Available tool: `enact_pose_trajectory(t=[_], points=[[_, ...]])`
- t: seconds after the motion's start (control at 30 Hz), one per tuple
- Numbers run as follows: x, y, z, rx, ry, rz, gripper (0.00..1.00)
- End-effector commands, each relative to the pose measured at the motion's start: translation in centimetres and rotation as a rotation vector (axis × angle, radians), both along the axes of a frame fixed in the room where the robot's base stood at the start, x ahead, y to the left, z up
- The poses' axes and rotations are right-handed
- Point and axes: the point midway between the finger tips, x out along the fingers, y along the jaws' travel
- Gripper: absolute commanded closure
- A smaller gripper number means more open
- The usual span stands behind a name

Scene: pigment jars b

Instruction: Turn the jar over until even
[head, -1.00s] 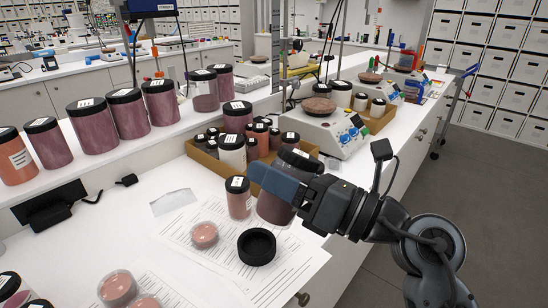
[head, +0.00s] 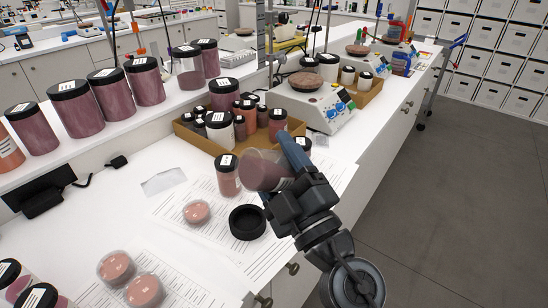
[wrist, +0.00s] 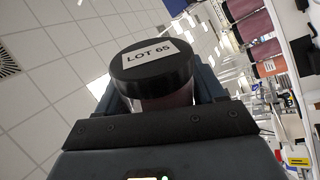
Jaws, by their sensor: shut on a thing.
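My gripper (head: 284,160) is shut on a jar (head: 260,171) with clear walls and dull pink-purple powder. In the head view the jar lies nearly on its side above the papers, its base end to the left. Its lid end is to the right, partly hidden by my gripper. In the wrist view its black lid (wrist: 150,72) faces the camera with a white label reading LOT 65, between the two jaws. A black ring-shaped holder (head: 247,222) stands empty on the papers, below and left of the held jar.
A smaller jar of pinkish powder (head: 228,178) stands close left of the held jar. A cardboard tray (head: 190,133) of jars is behind. Small dishes (head: 197,212) sit left of the holder. Large purple jars (head: 104,91) line the raised shelf. The counter's left middle is mostly clear.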

Motion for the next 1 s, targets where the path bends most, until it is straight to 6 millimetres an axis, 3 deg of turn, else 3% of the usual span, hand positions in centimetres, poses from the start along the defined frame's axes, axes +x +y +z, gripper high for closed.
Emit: enact_pose_trajectory(t=[1.0], points=[[-0.12,0.11,-0.51,0.222,0.185,0.0,0.68]])
